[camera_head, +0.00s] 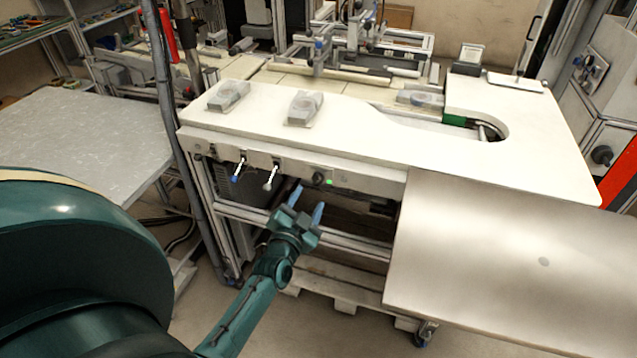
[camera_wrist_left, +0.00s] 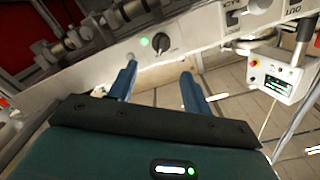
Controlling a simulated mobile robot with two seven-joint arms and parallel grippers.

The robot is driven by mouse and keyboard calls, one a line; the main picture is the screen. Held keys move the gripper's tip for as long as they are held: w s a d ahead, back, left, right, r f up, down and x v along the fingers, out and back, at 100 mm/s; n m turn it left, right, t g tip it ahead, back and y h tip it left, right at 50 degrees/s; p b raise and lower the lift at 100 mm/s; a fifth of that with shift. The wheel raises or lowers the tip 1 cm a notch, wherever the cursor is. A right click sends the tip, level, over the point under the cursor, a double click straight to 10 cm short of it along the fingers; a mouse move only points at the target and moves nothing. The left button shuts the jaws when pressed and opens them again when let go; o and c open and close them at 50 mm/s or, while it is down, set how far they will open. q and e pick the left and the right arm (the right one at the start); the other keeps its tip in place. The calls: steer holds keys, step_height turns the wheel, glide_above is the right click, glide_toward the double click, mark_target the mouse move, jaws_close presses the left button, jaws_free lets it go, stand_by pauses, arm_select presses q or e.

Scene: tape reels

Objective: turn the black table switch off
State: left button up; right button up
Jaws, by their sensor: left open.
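The black table switch (camera_head: 318,178) is a round knob on the front panel of the white worktable (camera_head: 480,170). A lit green lamp (camera_head: 329,182) sits beside it. In the left wrist view the switch (camera_wrist_left: 161,44) is ahead of the fingertips, with the green lamp (camera_wrist_left: 145,42) to its left. My left gripper (camera_head: 308,202) is open and empty, just below and in front of the switch, its fingers pointing up at the panel. In the left wrist view the gripper (camera_wrist_left: 159,72) has its fingers apart, with a gap to the switch. My right gripper is not in view.
Two small levers, one blue-tipped (camera_head: 235,177) and one grey-tipped (camera_head: 269,183), stick out of the panel left of the switch. A metal plate (camera_head: 500,270) is to the right. A vertical pole (camera_head: 172,110) stands at the left. Several grey devices lie on the tabletop.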

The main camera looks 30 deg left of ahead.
mark_target(319, 180)
arm_select(q)
steer(key=b+x, duration=0.1)
steer(key=x, duration=0.2)
steer(key=b+x, duration=0.2)
steer(key=x, duration=0.1)
steer(key=shift+w+a+f, duration=0.1)
steer(key=shift+w+f, duration=0.05)
steer(key=shift+f, duration=0.05)
steer(key=shift+w+a+r, duration=0.15)
steer(key=shift+w+r, duration=0.05)
steer(key=shift+w, duration=0.45)
steer(key=shift+c, duration=0.3)
steer(key=c, duration=0.9)
